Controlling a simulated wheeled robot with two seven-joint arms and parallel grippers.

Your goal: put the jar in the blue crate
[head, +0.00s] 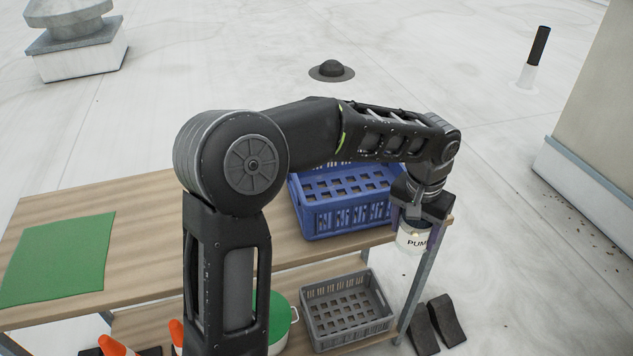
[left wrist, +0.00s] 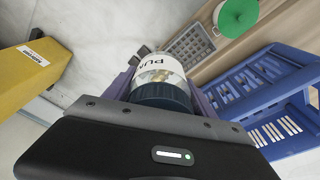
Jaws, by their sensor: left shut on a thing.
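The jar (head: 411,239) has a white label with dark letters, and part of it shows below my left gripper (head: 418,208). In the left wrist view the jar (left wrist: 160,66) shows its dark lid and clear body between the fingers. My left gripper is shut on it and holds it at the right end of the table, just right of the blue crate. The blue crate (head: 325,218) stands on the table top, partly behind my left arm; its slotted floor looks empty. It also shows in the left wrist view (left wrist: 265,85). My right gripper is not in view.
A green mat (head: 58,258) lies on the left of the wooden table (head: 150,215). A grey crate (head: 345,310), a green-lidded container (head: 281,318) and orange cones (head: 113,346) are on the lower shelf. Black wedges (head: 445,320) stand on the roof beside the table.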

